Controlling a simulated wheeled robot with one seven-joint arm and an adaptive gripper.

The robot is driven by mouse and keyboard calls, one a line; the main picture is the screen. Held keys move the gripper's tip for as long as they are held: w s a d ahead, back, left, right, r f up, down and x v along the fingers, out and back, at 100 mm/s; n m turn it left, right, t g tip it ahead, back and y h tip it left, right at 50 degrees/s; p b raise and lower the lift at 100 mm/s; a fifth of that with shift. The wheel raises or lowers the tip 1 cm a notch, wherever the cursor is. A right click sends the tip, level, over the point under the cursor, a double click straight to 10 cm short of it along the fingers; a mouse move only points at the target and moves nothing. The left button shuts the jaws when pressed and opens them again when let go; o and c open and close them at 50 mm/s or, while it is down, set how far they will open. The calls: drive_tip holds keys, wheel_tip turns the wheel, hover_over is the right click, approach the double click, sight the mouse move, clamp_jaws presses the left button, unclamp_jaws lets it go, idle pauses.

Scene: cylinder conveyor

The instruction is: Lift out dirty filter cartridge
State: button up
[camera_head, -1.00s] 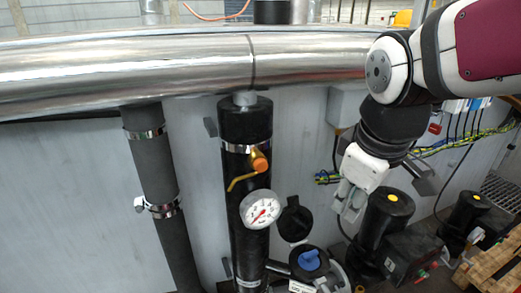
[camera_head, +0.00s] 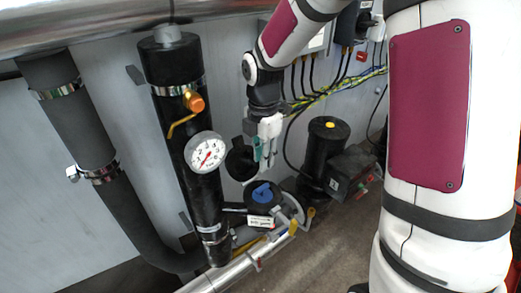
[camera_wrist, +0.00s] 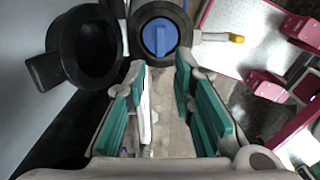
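The filter housing (camera_head: 249,202) is a round black pot with its top open, low on the pipework. The filter cartridge shows as a blue raised grip (camera_head: 262,191) in its mouth; the rest is hidden inside. In the wrist view the blue grip (camera_wrist: 159,38) is ahead of the fingertips. The black cap (camera_head: 241,160) is swung open beside the housing, to the left in the wrist view (camera_wrist: 92,48). My gripper (camera_head: 264,160) is above the housing, pointing down. Its green-padded fingers (camera_wrist: 162,72) are apart and empty, not around the blue grip.
A pressure gauge (camera_head: 206,152) and an orange-tipped valve (camera_head: 192,102) sit on the black vertical pipe left of my gripper. A black pump (camera_head: 325,150) stands to the right. Yellow-tipped levers (camera_head: 293,228) are beside the housing. Cables (camera_head: 318,92) run along the wall behind.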

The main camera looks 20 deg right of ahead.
sight(262, 187)
wheel_tip(262, 187, down, 12)
drive_tip(key=shift+f, duration=0.2)
drive_tip(key=shift+c, duration=0.3)
drive_tip(key=shift+r, duration=0.1)
clamp_jaws()
